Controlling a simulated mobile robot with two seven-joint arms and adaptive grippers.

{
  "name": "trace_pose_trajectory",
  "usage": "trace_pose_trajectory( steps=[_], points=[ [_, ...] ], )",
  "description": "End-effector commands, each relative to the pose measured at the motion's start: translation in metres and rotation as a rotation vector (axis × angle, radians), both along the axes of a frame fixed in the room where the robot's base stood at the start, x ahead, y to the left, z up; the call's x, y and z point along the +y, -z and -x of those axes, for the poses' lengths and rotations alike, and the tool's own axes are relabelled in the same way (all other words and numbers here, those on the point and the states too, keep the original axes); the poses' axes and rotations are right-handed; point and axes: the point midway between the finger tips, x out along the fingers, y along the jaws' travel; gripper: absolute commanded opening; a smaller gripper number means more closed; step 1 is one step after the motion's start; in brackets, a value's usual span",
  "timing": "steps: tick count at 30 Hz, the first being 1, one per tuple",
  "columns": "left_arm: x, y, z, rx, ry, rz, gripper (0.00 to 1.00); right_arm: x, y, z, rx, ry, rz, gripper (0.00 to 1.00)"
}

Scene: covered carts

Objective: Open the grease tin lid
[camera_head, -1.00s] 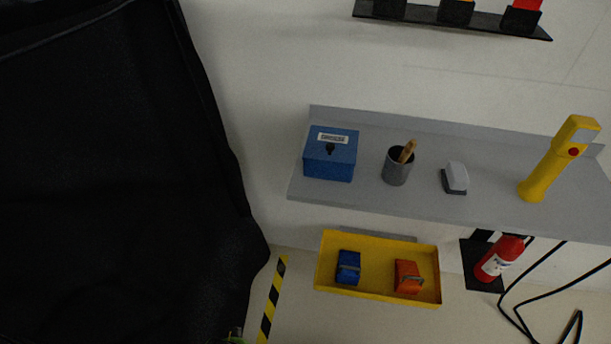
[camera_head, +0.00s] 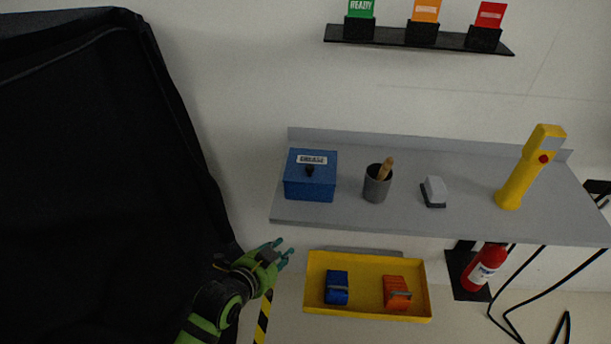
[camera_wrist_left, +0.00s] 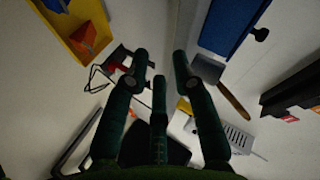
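The grease tin (camera_head: 310,185) is a blue box with a GREASE label and a small black knob (camera_head: 310,171); its lid looks shut. It stands at the left end of the grey shelf. My left gripper (camera_head: 284,252) is below and left of the tin, apart from it, in front of the wall. Its fingers are spread and empty; they also show in the left wrist view (camera_wrist_left: 160,68). In that view part of the blue tin (camera_wrist_left: 225,22) with its dark knob shows at the top. My right gripper is not in view.
On the grey shelf (camera_head: 450,220) stand a cup with a wooden-handled brush (camera_head: 378,184), a grey-white block (camera_head: 434,191) and a yellow device (camera_head: 521,180). A yellow tray (camera_head: 368,313) hangs below. A black cover (camera_head: 100,190) fills the left. A fire extinguisher (camera_head: 484,268) is at right.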

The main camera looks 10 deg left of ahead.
Motion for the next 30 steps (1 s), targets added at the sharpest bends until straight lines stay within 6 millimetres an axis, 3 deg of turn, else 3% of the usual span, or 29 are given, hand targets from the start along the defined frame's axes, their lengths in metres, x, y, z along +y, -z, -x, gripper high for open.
trace_pose_trajectory(
  steps=[1, 3, 6, 11, 30],
  points=[
    [-0.005, -0.013, -0.023, -0.113, 0.056, -0.058, 0.27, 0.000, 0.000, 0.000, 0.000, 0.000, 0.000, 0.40],
    [-0.012, -0.032, -0.050, -0.279, 0.126, -0.154, 0.27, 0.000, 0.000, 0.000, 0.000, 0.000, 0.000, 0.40],
    [-0.015, -0.056, -0.080, -0.484, 0.179, -0.283, 0.27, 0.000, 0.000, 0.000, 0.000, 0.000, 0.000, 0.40],
    [-0.015, -0.081, -0.102, -0.667, 0.198, -0.411, 0.27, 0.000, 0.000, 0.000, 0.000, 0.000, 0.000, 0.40],
    [-0.040, -0.086, -0.165, -0.703, 0.199, -0.439, 0.27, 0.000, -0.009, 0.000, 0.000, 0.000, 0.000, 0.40]
  ],
)
